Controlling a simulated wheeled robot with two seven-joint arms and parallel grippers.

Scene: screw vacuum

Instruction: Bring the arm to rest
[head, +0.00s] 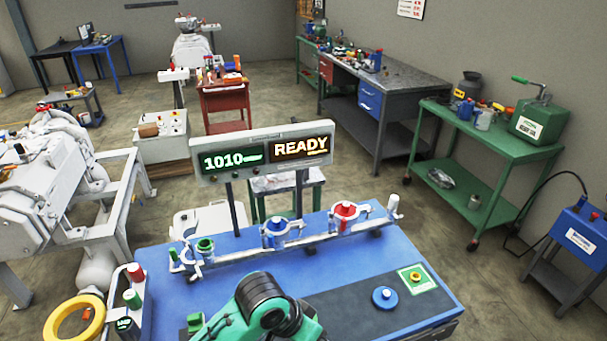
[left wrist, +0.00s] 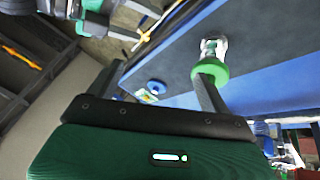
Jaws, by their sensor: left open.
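My green-and-black arm (head: 262,308) rises at the bottom middle of the head view, over the front of the blue workbench (head: 390,250). No fingertips can be made out there. In the left wrist view my left gripper (left wrist: 158,76) has its two fingers wide apart. A green knob with a metallic top (left wrist: 210,68) shows close to the right-hand finger; I cannot tell whether they touch. Nothing is seen clamped between the fingers.
A rail with green (head: 205,244), blue (head: 275,226) and red (head: 346,210) fittings runs along the bench's back. The display (head: 265,152) reads "1010" and "READY". A blue round knob (head: 385,297) and a green pad with an orange button (head: 416,279) sit right of my arm.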

